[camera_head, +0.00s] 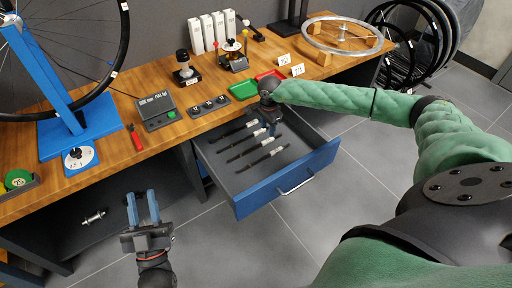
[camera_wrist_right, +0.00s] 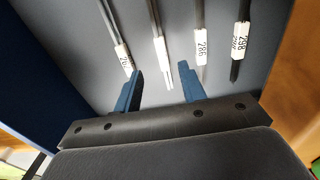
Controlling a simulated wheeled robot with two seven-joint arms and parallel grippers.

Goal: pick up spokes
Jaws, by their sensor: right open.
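Several bundles of spokes lie side by side in the open blue drawer (camera_head: 286,191), each with a white label. One dark bundle (camera_head: 262,157) shows in the head view. In the right wrist view, a bundle with a white band (camera_wrist_right: 159,48) lies between my right fingertips, and bundles labelled 286 (camera_wrist_right: 202,47) and 298 (camera_wrist_right: 240,40) lie to the right. My right gripper (camera_head: 270,128) is over the drawer; it also shows in the right wrist view (camera_wrist_right: 160,85), open. Whether its fingers touch the spokes I cannot tell. My left gripper (camera_head: 143,207) is open and empty, left of the drawer.
The wooden bench (camera_head: 112,150) runs behind the drawer. On it are a green tray (camera_head: 243,90), a red tray (camera_head: 270,76), a grey scale (camera_head: 158,111), a blue wheel stand (camera_head: 80,138) and a wheel rim (camera_head: 343,35). The floor in front is clear.

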